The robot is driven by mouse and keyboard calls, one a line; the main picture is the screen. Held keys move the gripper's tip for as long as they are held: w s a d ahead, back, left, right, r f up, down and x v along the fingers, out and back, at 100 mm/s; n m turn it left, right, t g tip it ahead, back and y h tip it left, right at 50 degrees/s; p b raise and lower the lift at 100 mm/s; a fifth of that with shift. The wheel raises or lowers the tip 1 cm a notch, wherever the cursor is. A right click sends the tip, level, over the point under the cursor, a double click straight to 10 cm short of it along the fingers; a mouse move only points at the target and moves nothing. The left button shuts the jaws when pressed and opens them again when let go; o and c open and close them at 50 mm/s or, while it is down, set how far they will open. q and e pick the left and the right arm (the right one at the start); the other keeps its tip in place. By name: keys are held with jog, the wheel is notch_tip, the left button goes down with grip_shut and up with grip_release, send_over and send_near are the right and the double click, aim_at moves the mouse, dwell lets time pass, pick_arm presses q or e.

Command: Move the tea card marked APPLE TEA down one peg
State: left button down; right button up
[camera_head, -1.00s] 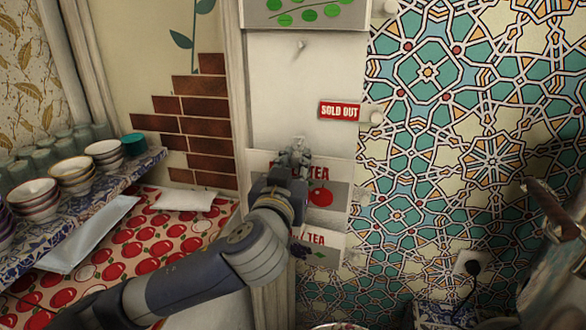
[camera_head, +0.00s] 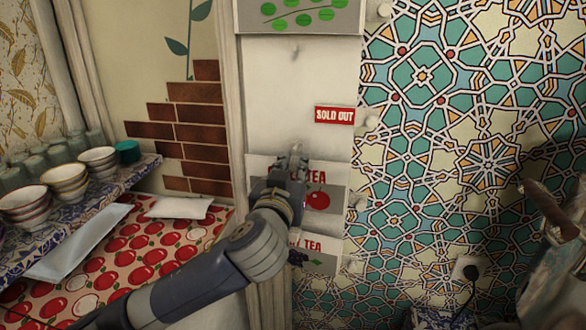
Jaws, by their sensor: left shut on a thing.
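The apple tea card (camera_head: 332,178) hangs on the pale board in the middle. It shows a red apple and the letters TEA; my gripper hides the first part of its label. My left gripper (camera_head: 293,158) is at the card's top edge, left of its middle, and is shut on the card. Its fingers and wrist cover the card's left part. A second tea card (camera_head: 325,262), with dark berries and a green leaf, hangs directly below and is partly covered by my left arm. My right gripper is not in view.
A bare peg (camera_head: 296,52) sticks out higher on the board, under a card with green leaves (camera_head: 300,20). A red SOLD OUT sign (camera_head: 334,115) hangs at the board's right edge. Bowls (camera_head: 66,178) and glasses stand on the left shelf (camera_head: 125,185).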

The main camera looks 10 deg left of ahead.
pick_arm(q)
jog(key=c, duration=1.4)
grip_release()
jog(key=shift+o, duration=0.2)
